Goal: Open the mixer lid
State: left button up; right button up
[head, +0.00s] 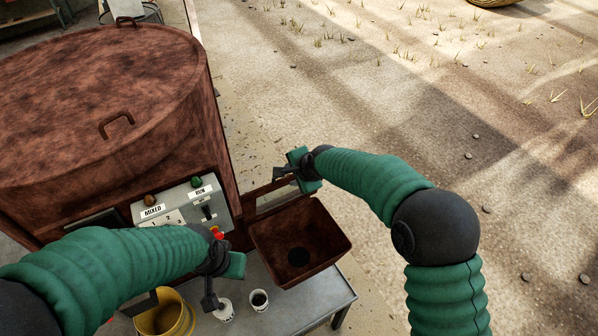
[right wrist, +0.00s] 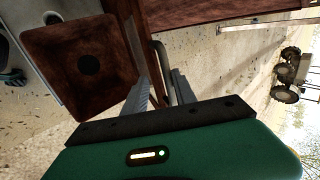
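The mixer (head: 190,130) is a large rust-brown drum at the left of the head view. My right gripper (head: 280,173) is beside the mixer's right side, above the square hopper (head: 335,240), well away from the near lid handle. In the right wrist view its fingers (right wrist: 160,90) stand apart, with a pale bent bar (right wrist: 158,62) showing between them; contact cannot be told. My left gripper (head: 212,292) hangs low in front of the control panel; its finger gap is unclear.
The control panel (head: 175,215) has lamps, a switch and labels. A yellow bucket (head: 170,318) and two white cups (head: 259,300) (head: 225,311) are near the grey table (head: 315,295). Open sandy ground lies right; a tractor (right wrist: 292,75) shows in the wrist view.

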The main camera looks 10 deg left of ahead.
jog(key=b+v, duration=0.4)
jog(key=v, duration=1.1)
jog(key=shift+d, duration=0.1)
jog(key=s+d+f+n+g+h+b, duration=0.1)
jog(key=s+d+f+n+h+b, duration=0.15)
jog(key=s+d+f, duration=0.45)
jog(key=s+d+f+n+g+h+b, duration=0.1)
jog(key=s+d+f+n+b, duration=0.25)
jog(key=d+f, duration=0.65)
jog(key=s+d+f+n+g+b, duration=0.1)
jog(key=s+d+f+n+b, duration=0.2)
jog(key=s+d+f, duration=0.3)
jog(key=s+f+n+h, duration=0.1)
jog(key=s+f, duration=0.3)
jog(key=s, duration=0.1)
jog(key=shift+s+d+f+n+g+b, duration=0.3)
jog(key=shift+s+f+n+b, duration=0.05)
jog(key=shift+n, duration=0.05)
